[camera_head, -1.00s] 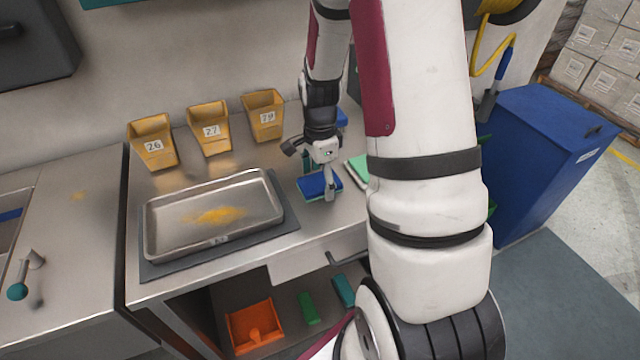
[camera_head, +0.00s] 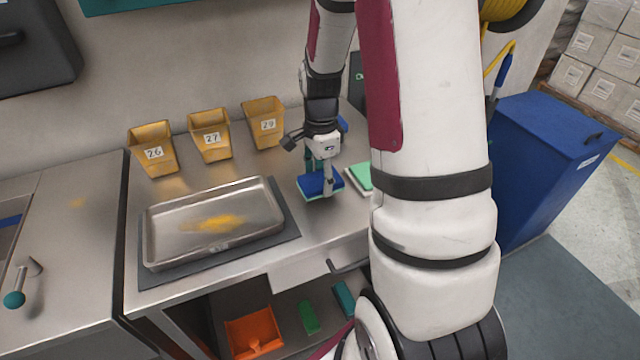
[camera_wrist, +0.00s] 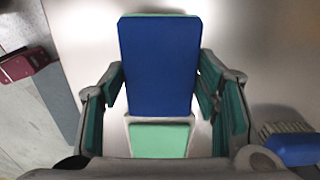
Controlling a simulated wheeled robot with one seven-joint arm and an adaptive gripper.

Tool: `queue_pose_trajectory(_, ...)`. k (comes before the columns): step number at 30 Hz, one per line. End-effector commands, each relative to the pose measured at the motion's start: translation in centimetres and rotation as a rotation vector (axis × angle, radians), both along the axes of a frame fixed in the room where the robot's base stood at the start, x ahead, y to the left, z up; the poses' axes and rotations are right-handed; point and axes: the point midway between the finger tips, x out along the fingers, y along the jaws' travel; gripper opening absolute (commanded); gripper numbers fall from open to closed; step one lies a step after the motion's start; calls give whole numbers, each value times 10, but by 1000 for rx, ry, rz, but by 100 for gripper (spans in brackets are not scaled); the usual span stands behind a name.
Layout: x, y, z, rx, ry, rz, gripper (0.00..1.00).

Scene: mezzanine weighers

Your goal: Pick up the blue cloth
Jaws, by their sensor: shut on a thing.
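The blue cloth (camera_head: 318,187) is a flat, folded-looking rectangle at the right part of the steel bench. My gripper (camera_head: 322,180) points down over it, with a finger on either side. In the wrist view the blue cloth (camera_wrist: 160,65) lies between the two teal-padded fingers (camera_wrist: 160,110), which are shut on it. A thin green edge shows along the cloth's end. I cannot tell for sure whether it is clear of the bench.
A green-and-white pad (camera_head: 358,178) lies just right of the cloth, partly behind my arm. A steel tray (camera_head: 160,250) with yellow powder is on the left, before yellow bins (camera_head: 210,135). A blue-handled brush (camera_wrist: 292,148) shows in the wrist view. A blue cabinet (camera_head: 545,150) stands right.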

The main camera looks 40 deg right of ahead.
Motion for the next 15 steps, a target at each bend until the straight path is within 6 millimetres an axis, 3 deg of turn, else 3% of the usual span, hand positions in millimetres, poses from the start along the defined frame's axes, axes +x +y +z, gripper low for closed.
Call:
queue_pose_trajectory(1, -1, 1, 7, -1, -3, 0, 29)
queue_pose_trajectory(15, -98, 29, 15, -1, -2, 0, 29)
